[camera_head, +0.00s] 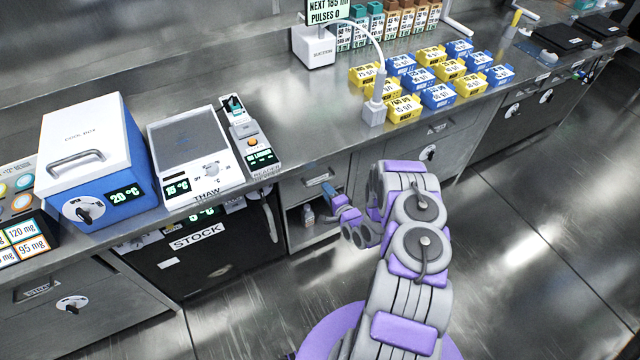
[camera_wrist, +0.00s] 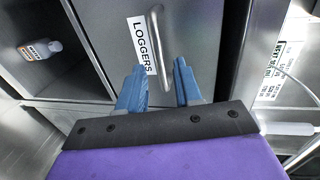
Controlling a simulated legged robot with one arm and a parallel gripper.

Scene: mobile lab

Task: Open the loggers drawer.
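The loggers drawer (camera_wrist: 205,30) has a grey metal front with a white LOGGERS label (camera_wrist: 142,45) and a bar handle (camera_wrist: 156,50). It looks shut. In the head view the drawer front (camera_head: 296,188) is under the counter edge, right of the stock unit. My gripper (camera_wrist: 159,68) has two blue fingers, apart and empty of any held thing. The handle's near end shows between the fingers; I cannot tell whether they touch it. In the head view my gripper (camera_head: 334,194) is at the drawer, and my arm hides part of that area.
An open compartment (camera_head: 322,226) with a small bottle (camera_head: 308,215) lies below the drawer. The dark STOCK unit (camera_head: 215,255) stands to its left. On the counter are a cool box (camera_head: 95,140), a thaw plate (camera_head: 190,140) and several yellow and blue boxes. The floor is clear.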

